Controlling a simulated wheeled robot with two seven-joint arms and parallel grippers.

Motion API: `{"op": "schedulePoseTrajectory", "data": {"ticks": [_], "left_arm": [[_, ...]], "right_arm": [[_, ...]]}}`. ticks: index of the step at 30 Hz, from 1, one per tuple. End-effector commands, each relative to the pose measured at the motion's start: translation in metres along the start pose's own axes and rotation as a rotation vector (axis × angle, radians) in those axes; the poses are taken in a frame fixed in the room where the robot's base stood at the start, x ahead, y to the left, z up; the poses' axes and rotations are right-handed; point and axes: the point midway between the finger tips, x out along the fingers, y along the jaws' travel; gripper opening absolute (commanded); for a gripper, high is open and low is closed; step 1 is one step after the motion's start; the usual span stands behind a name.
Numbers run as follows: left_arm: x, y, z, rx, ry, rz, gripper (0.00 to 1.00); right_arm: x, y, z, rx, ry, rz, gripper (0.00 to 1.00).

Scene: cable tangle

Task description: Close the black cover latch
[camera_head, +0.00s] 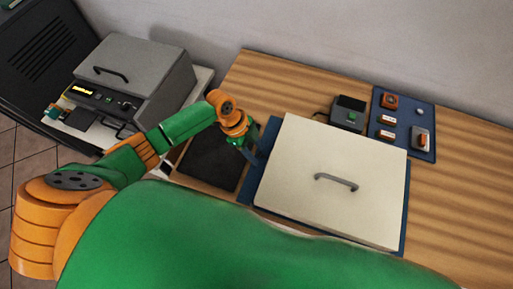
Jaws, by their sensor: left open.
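A large cream cover (300,190) with a grey bar handle (336,182) lies flat over a blue base (402,215) on the wooden table. I cannot make out a black latch on it for certain. My left gripper (257,156) is open at the cover's left edge, pointing down between the cover and a dark panel (209,160). Its fingertips are small and partly hidden, and I cannot tell whether they touch the cover. My right gripper is not in view.
A grey machine (139,66) with a black handle stands at the left. A small black box with a green button (348,113) and a blue switch board (411,107) lie behind the cover. The wooden table (460,200) is clear at the right.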

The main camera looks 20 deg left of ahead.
Motion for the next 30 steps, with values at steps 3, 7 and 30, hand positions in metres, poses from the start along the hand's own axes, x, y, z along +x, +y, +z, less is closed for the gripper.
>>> {"op": "schedulePoseTrajectory", "data": {"ticks": [3, 7, 30], "left_arm": [[0.005, 0.0002, 0.0004, 0.0, -0.002, 0.0, 0.5], [0.0049, 0.0001, 0.0004, 0.0, -0.002, -0.001, 0.5], [0.0046, 0.0003, 0.0001, 0.0, -0.001, 0.0, 0.0]], "right_arm": [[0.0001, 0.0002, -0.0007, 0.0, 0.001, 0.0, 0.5], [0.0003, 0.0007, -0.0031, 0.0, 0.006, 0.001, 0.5], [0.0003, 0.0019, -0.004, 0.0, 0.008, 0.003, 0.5]]}}
